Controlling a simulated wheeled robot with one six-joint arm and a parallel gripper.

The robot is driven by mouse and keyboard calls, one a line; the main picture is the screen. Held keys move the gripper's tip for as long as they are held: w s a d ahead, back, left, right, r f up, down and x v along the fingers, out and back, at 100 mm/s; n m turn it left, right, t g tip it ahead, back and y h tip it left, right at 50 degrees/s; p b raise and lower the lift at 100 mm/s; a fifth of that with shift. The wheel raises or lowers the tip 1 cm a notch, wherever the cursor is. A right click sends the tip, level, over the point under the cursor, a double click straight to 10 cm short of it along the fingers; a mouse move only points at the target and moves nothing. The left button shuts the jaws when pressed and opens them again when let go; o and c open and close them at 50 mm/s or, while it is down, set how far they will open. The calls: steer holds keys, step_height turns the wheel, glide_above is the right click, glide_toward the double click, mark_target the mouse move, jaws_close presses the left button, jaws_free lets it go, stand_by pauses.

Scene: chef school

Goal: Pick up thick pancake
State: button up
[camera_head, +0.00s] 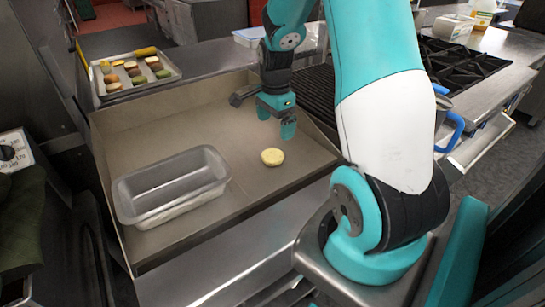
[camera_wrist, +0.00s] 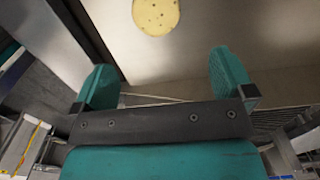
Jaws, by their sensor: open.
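The thick pancake (camera_head: 272,157) is a small round pale-yellow piece lying flat on the tan floor of a shallow metal-walled griddle (camera_head: 215,130). It also shows in the wrist view (camera_wrist: 156,15) at the top edge, partly cut off, with small brown specks. My gripper (camera_head: 277,122) hangs fingers-down behind the pancake and a little above the griddle floor. In the wrist view my gripper's two teal fingers (camera_wrist: 165,75) stand wide apart with nothing between them. The pancake lies beyond the fingertips, apart from them.
A tray (camera_head: 97,76) of colored macarons is behind the griddle's left side. A stove (camera_head: 462,62) and a blue-handled pot (camera_head: 446,128) are at the right. The griddle floor around the pancake is clear.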

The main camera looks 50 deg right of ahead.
glide_above(274, 153)
steer(key=f, duration=0.4)
steer(key=shift+d+f, duration=0.25)
steer(key=shift+f, duration=0.1)
steer(key=f, duration=0.1)
steer(key=f+p, duration=0.1)
steer(key=f, duration=0.3)
steer(key=shift+a+f, duration=0.15)
steer(key=shift+a, duration=0.15)
steer(key=c, duration=1)
